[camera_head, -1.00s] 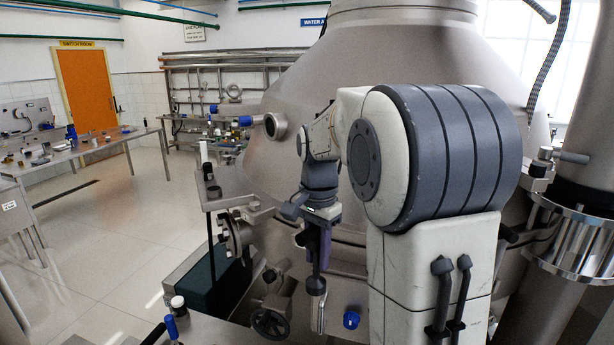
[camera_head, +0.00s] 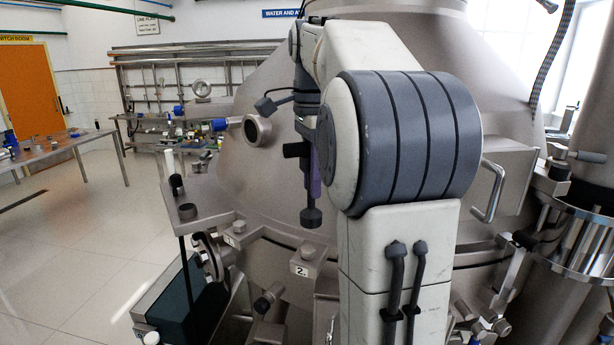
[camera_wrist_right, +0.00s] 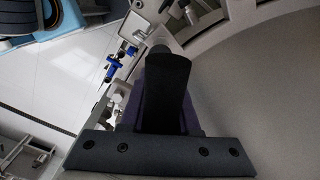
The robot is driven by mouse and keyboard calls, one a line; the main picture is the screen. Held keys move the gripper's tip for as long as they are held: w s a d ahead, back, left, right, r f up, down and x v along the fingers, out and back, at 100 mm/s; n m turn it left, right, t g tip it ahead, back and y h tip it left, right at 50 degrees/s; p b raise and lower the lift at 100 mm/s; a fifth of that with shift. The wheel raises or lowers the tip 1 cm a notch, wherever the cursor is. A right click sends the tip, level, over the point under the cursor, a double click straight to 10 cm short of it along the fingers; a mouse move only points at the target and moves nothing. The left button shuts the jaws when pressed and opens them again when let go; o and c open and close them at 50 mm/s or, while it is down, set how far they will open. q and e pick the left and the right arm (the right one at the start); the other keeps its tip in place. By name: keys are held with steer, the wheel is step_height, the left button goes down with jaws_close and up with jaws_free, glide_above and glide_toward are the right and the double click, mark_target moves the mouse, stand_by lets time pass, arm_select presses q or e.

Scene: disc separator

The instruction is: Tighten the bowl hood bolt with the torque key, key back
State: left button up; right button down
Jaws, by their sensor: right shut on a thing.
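My right gripper (camera_head: 308,160) is raised in front of the large steel bowl hood (camera_head: 265,185), partly hidden by my own arm. It is shut on the torque key (camera_head: 311,216), whose dark round lower end hangs below a purple part. The key hangs roughly upright, apart from the machine's rim below it. In the right wrist view the dark key (camera_wrist_right: 165,90) sits between purple sides. A block marked 2 (camera_head: 301,270) with a bolt-like knob on top (camera_head: 308,251) stands on the rim below the key. My left gripper is not in view.
A second block marked 1 (camera_head: 234,238) is further left on the rim. A steel post platform (camera_head: 187,212) stands left of it. A grab handle (camera_head: 489,190) and a thick steel column (camera_head: 590,215) are at the right.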

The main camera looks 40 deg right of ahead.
mark_target(308, 213)
steer(key=shift+w+a, duration=0.25)
steer(key=shift+w, duration=0.05)
steer(key=shift+r, duration=0.1)
steer(key=shift+s+f, duration=0.15)
steer(key=shift+f, duration=0.4)
steer(key=shift+f+b, duration=1.45)
steer(key=shift+f, duration=0.35)
steer(key=n+p, duration=0.1)
steer(key=n, duration=0.2)
steer(key=shift+r+n, duration=0.15)
steer(key=shift+n, duration=0.25)
steer(key=n+p, duration=0.1)
steer(key=n, duration=0.3)
steer(key=shift+n+p, duration=0.3)
steer(key=shift+n, duration=0.9)
